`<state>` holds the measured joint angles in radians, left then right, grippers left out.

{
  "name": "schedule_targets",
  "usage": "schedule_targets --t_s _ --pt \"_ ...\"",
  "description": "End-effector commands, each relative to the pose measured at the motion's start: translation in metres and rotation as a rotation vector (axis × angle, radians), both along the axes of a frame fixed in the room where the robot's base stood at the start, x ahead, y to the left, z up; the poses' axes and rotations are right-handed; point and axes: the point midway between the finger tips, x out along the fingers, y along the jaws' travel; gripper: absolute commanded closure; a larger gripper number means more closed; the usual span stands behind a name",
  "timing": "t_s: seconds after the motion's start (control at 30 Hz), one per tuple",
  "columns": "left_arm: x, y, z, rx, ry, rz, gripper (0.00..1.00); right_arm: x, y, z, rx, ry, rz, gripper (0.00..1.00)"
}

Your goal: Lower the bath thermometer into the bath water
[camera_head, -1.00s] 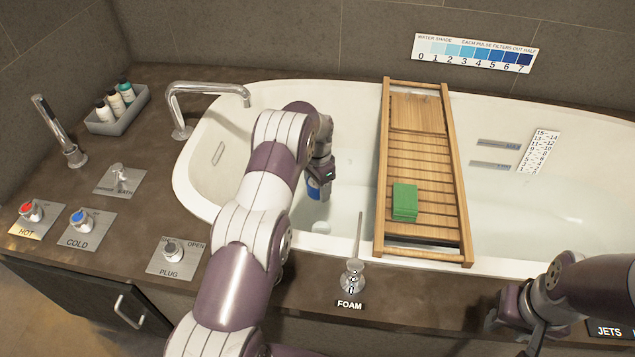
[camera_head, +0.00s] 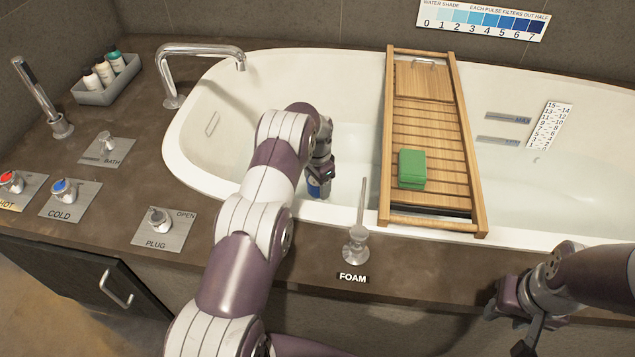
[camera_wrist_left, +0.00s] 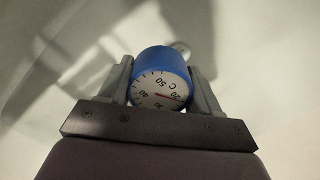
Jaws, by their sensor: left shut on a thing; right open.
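The bath thermometer is a blue round body with a white Celsius dial and a red needle. In the left wrist view the thermometer (camera_wrist_left: 160,80) sits between the two fingers of my left gripper (camera_wrist_left: 162,88), which is shut on it. My right gripper (camera_head: 512,318) is open over the front counter, partly cut off.
A wooden bath tray (camera_head: 437,150) with a green block (camera_head: 411,169) spans the tub right of my left gripper. The foam spout (camera_head: 357,240) stands at the front rim. A chrome faucet (camera_head: 205,52) reaches over the back left rim.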

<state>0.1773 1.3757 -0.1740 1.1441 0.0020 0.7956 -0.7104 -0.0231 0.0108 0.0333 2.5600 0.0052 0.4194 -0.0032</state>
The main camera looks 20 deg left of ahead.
Motion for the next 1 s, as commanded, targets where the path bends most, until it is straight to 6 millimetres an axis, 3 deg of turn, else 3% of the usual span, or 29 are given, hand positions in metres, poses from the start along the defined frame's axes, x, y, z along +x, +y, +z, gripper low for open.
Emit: schedule_targets --t_s 0.1,0.13,0.2,0.23,0.57,0.9,1.0 --pt "0.000 0.000 0.000 0.000 0.000 0.000 0.70 0.000 0.000 0.000 0.000 0.000 0.000 0.57" --pt "0.000 0.000 0.001 0.000 0.000 0.000 0.34 0.000 0.000 0.000 0.000 0.000 0.000 0.57" --pt "0.000 0.000 0.000 0.000 0.000 0.000 0.11 0.000 0.000 0.000 0.000 0.000 0.000 0.57" --pt "0.000 0.000 0.000 0.000 0.000 0.000 0.07 0.000 0.000 0.000 0.000 0.000 0.000 0.57" --pt "0.000 0.000 0.008 0.000 0.000 0.000 0.07 0.000 0.000 0.005 0.000 0.000 0.000 0.57" --pt "0.000 0.000 0.096 0.000 -0.002 0.000 0.07 0.000 0.000 0.041 0.000 0.000 0.000 0.57" --pt "0.000 0.000 0.114 0.000 -0.001 0.000 0.07 0.000 0.000 0.047 0.000 0.000 0.000 0.57"
